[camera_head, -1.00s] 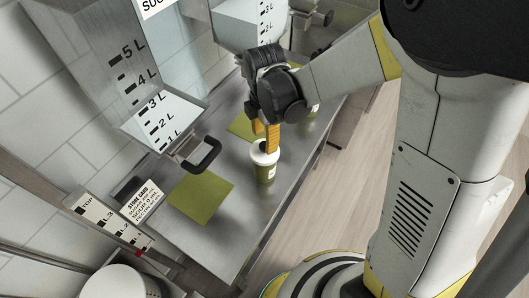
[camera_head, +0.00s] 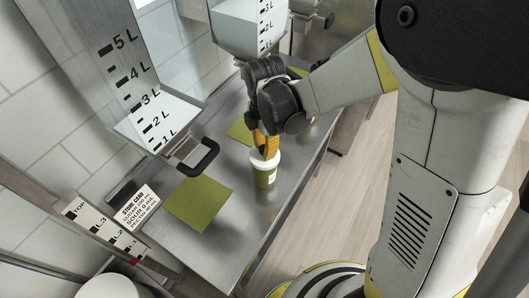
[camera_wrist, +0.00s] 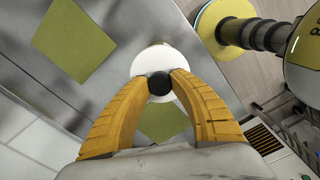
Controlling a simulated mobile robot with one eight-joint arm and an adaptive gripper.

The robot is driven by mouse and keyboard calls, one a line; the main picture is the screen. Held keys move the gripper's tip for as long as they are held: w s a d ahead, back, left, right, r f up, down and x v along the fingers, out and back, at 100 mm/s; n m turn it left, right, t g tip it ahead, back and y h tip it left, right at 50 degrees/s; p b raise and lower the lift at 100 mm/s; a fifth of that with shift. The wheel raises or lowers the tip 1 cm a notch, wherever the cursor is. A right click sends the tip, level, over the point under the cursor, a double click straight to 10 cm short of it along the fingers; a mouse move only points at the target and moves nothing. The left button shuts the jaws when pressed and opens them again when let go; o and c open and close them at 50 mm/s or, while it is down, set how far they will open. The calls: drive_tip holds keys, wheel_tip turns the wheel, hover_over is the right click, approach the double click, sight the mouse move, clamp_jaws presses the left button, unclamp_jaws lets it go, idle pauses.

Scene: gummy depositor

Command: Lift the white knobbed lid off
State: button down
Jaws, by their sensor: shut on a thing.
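The white lid (camera_wrist: 152,59) sits on top of a green-labelled cup (camera_head: 265,178) on the steel counter; the lid also shows in the head view (camera_head: 257,161). Its dark round knob (camera_wrist: 160,84) is between the yellow fingertips of my gripper (camera_wrist: 161,82) in the wrist view. My gripper, also in the head view (camera_head: 265,150), comes down from above and is shut on the knob. In the head view the fingers hide the knob. I see no clear gap between the lid and the cup.
The steel counter (camera_head: 232,232) carries a green mat (camera_head: 198,204) left of the cup and another green mat (camera_head: 240,132) behind. A marked clear hopper with a black handle (camera_head: 205,158) stands at the left. A white card (camera_head: 135,205) stands by the wall.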

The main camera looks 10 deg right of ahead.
sight(264, 148)
drive_tip(key=shift+r, duration=0.1)
drive_tip(key=shift+r+p, duration=2.55)
drive_tip(key=shift+r, duration=1.1)
drive_tip(key=shift+f, duration=0.1)
drive_tip(key=c, duration=2)
unclamp_jaws()
clamp_jaws()
drive_tip(key=shift+f, duration=0.1)
